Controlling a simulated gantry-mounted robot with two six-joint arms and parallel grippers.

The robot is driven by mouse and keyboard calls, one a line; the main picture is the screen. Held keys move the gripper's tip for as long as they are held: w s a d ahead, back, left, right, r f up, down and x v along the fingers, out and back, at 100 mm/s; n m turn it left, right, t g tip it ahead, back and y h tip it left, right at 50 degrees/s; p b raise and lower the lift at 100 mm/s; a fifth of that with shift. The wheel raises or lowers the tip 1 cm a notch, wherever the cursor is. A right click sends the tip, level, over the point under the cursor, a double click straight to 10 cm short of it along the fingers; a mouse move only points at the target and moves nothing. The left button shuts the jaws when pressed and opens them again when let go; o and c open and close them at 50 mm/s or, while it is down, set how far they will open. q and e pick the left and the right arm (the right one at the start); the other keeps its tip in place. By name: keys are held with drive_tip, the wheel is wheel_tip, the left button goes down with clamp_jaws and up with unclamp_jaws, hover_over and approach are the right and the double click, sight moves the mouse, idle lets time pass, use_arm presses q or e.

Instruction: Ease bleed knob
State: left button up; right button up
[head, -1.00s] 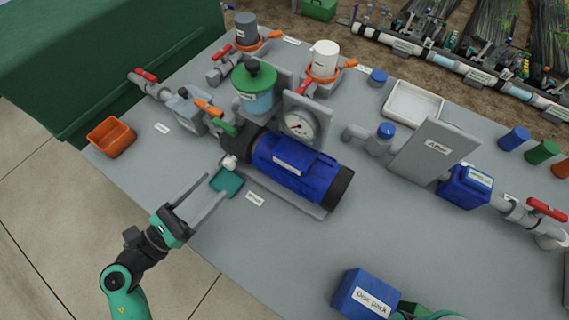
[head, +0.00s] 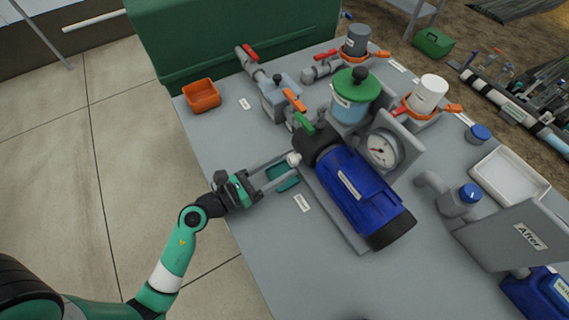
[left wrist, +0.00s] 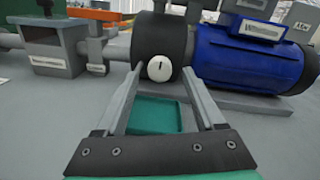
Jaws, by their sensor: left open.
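The bleed knob is a small white round knob (head: 293,159) with a dark slot mark, on the face of the black pump head (head: 318,143). It also shows in the left wrist view (left wrist: 159,68), between and beyond the fingertips. My left gripper (head: 274,172) is open, its two grey fingers pointing at the knob from the front left. I cannot tell whether the fingertips touch it. A teal shallow tray (head: 284,180) lies on the bench under the fingers. My right gripper is not in view.
The blue motor (head: 365,190) is right of the pump head. An orange bin (head: 202,96) sits at the bench's left edge.

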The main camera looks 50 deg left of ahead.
use_arm(q)
drive_tip(key=shift+w, duration=0.85)
clamp_jaws()
